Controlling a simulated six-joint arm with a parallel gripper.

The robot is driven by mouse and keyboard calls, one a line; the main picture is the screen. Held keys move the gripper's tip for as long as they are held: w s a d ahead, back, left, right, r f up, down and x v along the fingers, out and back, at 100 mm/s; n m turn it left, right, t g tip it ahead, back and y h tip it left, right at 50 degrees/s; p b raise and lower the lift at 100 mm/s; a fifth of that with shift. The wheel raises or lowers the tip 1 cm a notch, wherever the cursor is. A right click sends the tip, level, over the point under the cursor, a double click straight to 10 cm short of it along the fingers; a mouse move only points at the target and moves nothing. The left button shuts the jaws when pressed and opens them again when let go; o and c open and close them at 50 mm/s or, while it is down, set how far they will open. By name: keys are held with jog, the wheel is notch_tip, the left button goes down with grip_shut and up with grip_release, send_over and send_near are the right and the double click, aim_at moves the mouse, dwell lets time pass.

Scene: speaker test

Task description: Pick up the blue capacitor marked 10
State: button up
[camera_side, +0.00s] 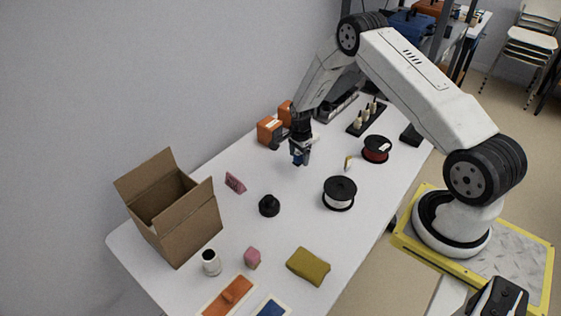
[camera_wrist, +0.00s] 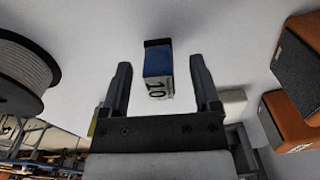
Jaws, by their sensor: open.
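The blue capacitor (camera_wrist: 158,62) has a black end and a white face marked 10. In the wrist view it lies between the two fingers of my gripper (camera_wrist: 160,68), with a visible gap on each side. My gripper is open. In the side view my gripper (camera_side: 301,154) points down low over the far half of the white table. A small patch of blue (camera_side: 297,154) shows at its fingers, mostly covered by them.
Orange speaker boxes (camera_side: 268,131) stand close behind my gripper. An open cardboard box (camera_side: 180,225) is at the left. The table just in front is clear.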

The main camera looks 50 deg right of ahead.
jog(key=shift+f, duration=1.2)
jog(key=shift+c, duration=0.2)
grip_shut()
